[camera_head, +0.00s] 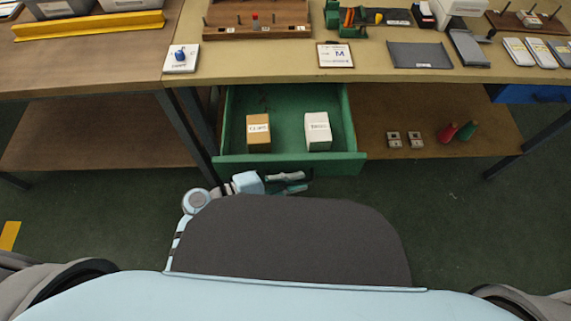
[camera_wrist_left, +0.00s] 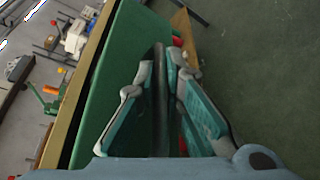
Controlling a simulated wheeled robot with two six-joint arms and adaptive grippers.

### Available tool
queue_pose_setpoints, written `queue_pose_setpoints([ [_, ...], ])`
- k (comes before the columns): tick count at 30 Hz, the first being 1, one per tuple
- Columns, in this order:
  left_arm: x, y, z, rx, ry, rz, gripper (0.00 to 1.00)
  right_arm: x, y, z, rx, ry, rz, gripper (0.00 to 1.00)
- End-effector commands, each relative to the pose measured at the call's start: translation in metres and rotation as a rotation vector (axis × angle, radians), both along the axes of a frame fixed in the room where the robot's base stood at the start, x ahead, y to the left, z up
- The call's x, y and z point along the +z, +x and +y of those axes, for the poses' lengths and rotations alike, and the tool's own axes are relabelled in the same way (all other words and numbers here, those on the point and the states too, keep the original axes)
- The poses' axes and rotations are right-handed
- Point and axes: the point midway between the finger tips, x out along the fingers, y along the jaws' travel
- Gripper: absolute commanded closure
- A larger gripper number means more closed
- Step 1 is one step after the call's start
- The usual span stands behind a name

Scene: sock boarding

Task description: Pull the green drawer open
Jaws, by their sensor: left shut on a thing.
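The green drawer (camera_head: 235,167) under the bench stands pulled out, its inside in view. A brown box (camera_head: 258,133) and a white box (camera_head: 318,131) stand in it, both labelled. My left gripper (camera_head: 290,182) is low in front of the drawer's front panel. In the left wrist view its fingers (camera_wrist_left: 166,62) are closed together beside the green front panel (camera_wrist_left: 112,62), shut on the drawer handle. My right gripper is in neither view.
The bench top (camera_head: 376,70) above holds a clipboard (camera_head: 335,55), a grey mat (camera_head: 419,55) and trays. The lower shelf (camera_head: 440,110) right of the drawer carries small metal blocks and red and green items. The floor in front is clear.

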Motion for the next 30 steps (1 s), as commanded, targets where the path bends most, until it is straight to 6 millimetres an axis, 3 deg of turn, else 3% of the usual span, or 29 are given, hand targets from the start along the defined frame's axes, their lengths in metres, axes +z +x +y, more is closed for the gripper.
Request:
queue_pose_setpoints([
  [12,0.0003,-0.0021,-0.0026,-0.007,-0.001,-0.002,1.0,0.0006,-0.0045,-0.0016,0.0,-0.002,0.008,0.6],
  [13,0.0003,-0.0021,-0.0026,-0.007,-0.001,-0.002,0.86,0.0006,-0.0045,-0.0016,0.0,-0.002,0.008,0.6],
  [14,0.0003,-0.0021,-0.0026,-0.007,-0.001,-0.002,0.82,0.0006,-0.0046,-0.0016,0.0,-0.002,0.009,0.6],
  [30,0.001,-0.0054,0.0051,-0.006,0.002,-0.002,0.82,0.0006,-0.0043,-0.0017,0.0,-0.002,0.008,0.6],
])
